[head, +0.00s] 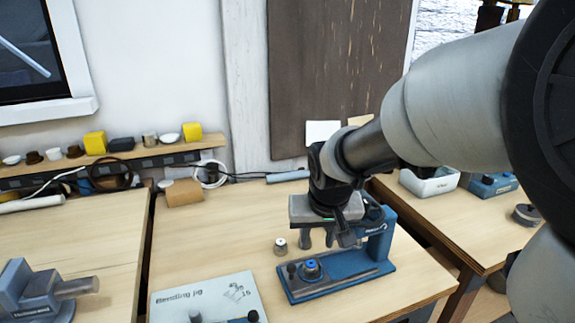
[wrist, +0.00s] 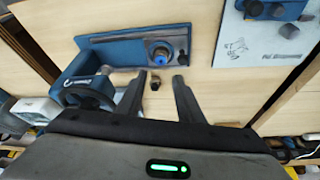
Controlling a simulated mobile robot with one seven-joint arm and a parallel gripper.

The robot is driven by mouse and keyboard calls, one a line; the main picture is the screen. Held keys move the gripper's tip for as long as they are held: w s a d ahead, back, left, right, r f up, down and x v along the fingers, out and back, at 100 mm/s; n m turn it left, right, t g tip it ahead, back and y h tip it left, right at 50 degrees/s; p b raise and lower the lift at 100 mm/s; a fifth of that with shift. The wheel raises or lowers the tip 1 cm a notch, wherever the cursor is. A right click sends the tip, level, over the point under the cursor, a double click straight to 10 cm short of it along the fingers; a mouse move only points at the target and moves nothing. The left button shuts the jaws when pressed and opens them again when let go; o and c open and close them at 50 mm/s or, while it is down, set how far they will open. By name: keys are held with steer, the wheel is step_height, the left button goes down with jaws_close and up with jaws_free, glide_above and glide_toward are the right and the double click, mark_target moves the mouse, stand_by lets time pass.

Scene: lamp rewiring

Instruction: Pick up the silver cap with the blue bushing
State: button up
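A round piece with a bright blue centre (head: 312,265), which looks like the silver cap with the blue bushing, sits on the base of a blue bench press (head: 345,284). In the wrist view the blue centre (wrist: 161,53) shows inside a greyish ring, just beyond my fingertips. My gripper (head: 318,240) points down behind and above it, with its fingers apart and nothing held. In the wrist view the gripper (wrist: 159,78) is also open.
A "Bending jig" plate (head: 205,297) lies at the front left. A cardboard box (head: 184,192) and a cable coil are at the back. The press's upright frame (head: 380,240) stands close to my gripper on the right. Table between jig plate and box is clear.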

mark_target(311, 263)
steer(key=b+x, duration=0.1)
steer(key=x, duration=1)
steer(key=shift+a+b, duration=0.1)
steer(key=shift+b, duration=0.25)
steer(key=shift+c, duration=0.3)
steer(key=c, duration=0.7)
jaws_close()
step_height(311, 263, up, 10)
steer(key=p, duration=0.2)
